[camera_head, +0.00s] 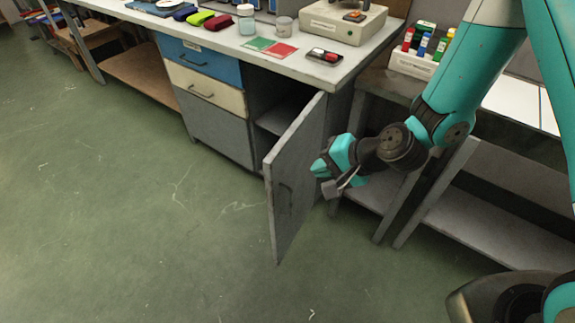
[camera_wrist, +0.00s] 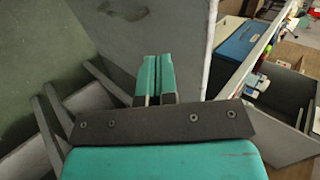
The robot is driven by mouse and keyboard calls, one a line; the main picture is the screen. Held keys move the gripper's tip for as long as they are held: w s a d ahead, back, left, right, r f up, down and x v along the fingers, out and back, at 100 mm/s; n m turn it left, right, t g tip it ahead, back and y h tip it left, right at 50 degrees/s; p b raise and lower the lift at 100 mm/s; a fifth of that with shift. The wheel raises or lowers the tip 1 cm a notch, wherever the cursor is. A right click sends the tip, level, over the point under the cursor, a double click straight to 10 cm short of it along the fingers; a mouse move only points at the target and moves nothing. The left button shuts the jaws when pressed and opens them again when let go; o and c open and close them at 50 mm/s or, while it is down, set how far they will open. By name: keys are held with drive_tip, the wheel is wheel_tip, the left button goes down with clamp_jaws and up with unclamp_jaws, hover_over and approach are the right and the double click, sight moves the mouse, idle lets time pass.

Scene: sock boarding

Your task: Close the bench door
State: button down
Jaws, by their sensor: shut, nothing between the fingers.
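The grey bench door (camera_head: 296,180) stands wide open in the head view, swung out from the cabinet under the bench. Its outer face, with a dark handle (camera_head: 286,195), is turned toward the right, where my arm is. My gripper (camera_head: 322,168) is beside that face, near the door's right side in the picture. In the wrist view my gripper's teal fingers (camera_wrist: 154,80) are together and empty, pointing toward the grey door panel (camera_wrist: 185,35). I cannot tell whether the fingertips touch the door. The open cabinet (camera_head: 275,105) shows a grey inner shelf.
The bench top (camera_head: 230,45) carries rolled socks, jars, coloured cards and a scale-like device (camera_head: 340,20). Blue and cream drawers (camera_head: 205,85) are shut left of the opening. A second grey table (camera_head: 500,190) with legs stands right, below my arm. The green floor at left is clear.

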sight(278, 168)
drive_tip(key=w+a+f, duration=0.1)
drive_tip(key=a, duration=0.1)
drive_tip(key=w+a+f, duration=0.1)
drive_tip(key=a, duration=0.1)
drive_tip(key=w+a+f, duration=0.1)
drive_tip(key=a+f, duration=0.1)
drive_tip(key=shift+w+a+p, duration=0.3)
drive_tip(key=shift+w+p, duration=0.05)
drive_tip(key=shift+w, duration=0.05)
drive_tip(key=shift+w+a, duration=0.2)
drive_tip(key=shift+a, duration=0.1)
